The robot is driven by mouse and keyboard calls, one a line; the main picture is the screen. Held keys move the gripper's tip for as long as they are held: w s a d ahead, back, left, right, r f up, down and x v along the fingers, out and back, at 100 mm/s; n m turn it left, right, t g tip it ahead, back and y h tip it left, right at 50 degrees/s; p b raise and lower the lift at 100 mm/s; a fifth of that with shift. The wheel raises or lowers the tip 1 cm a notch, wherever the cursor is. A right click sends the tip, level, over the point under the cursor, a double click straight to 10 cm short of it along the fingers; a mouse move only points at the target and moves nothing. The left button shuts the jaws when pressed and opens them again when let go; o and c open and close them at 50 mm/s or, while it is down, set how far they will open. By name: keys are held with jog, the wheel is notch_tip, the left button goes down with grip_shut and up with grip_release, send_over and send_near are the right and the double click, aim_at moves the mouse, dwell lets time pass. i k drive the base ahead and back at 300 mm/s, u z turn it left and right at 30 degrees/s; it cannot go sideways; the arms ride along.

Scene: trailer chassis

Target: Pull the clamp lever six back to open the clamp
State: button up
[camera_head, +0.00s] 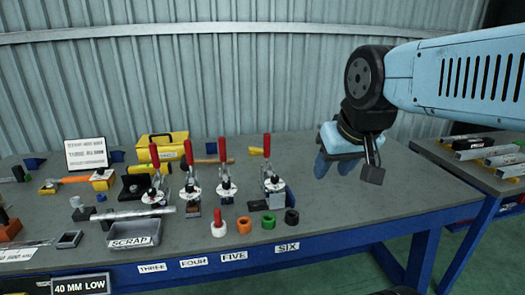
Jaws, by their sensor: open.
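Clamp six is the rightmost toggle clamp (273,182) on the grey workbench, in line with the SIX label (286,247) on the bench's blue front edge. Its red lever (266,146) stands upright. The wrist hides part of the fingers.
Other red-levered clamps (223,178) stand in a row to the left. Coloured rings (268,221) lie in front of clamp six. A grey SCRAP bin (133,236) and a yellow toolbox (168,146) are further left. The bench's right end (420,190) is clear.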

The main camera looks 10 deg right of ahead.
aim_at(267, 137)
jog(key=u, duration=1.3)
jog(key=i, duration=0.1)
jog(key=z, duration=2.85)
jog(key=k, duration=1.25)
jog(key=u, duration=1.5)
jog(key=i, duration=1)
